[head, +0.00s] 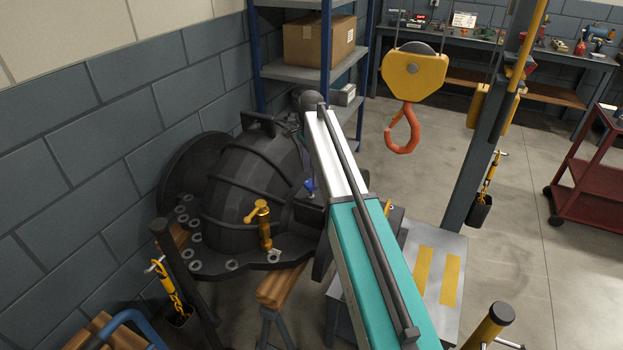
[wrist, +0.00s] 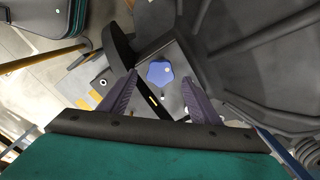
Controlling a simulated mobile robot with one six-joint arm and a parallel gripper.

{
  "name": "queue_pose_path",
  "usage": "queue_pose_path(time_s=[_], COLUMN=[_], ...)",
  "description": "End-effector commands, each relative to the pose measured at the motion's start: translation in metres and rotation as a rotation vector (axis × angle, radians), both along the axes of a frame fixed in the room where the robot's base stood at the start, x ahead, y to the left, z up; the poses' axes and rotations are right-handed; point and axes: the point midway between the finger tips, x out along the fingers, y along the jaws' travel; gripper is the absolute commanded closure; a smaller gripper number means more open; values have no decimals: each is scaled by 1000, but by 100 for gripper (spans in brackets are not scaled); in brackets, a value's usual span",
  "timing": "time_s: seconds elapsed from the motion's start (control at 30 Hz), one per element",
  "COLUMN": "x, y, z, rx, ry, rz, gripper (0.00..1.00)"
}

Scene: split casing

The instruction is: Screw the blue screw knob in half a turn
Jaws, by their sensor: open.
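The blue screw knob (wrist: 160,73) is a small lobed knob with a pale dot, on a dark grey flat part of the casing (wrist: 235,60) in the wrist view. My gripper (wrist: 160,80) is open, its two dark purple fingers pointing toward the knob, one on each side of it in the picture. I see a gap between each finger and the knob. How far the tips are from it in depth I cannot tell. In the head view the blue knob (head: 309,186) shows beside my arm, on the right side of the black casing (head: 245,195); my fingers are mostly hidden there.
A brass tap-like handle (head: 262,222) stands on the casing's flange. A yellow hoist block with an orange hook (head: 403,130) hangs to the right of my arm. A blue shelf (head: 295,73) stands behind, and a grey post (head: 490,130) at the right.

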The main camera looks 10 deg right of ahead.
Motion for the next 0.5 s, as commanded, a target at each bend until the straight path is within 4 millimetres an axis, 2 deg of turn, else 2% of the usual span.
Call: queue_pose_path(time_s=[0.5], x=[1], y=[0], z=[70], rx=[0], ry=[-1], rz=[0], gripper=[43])
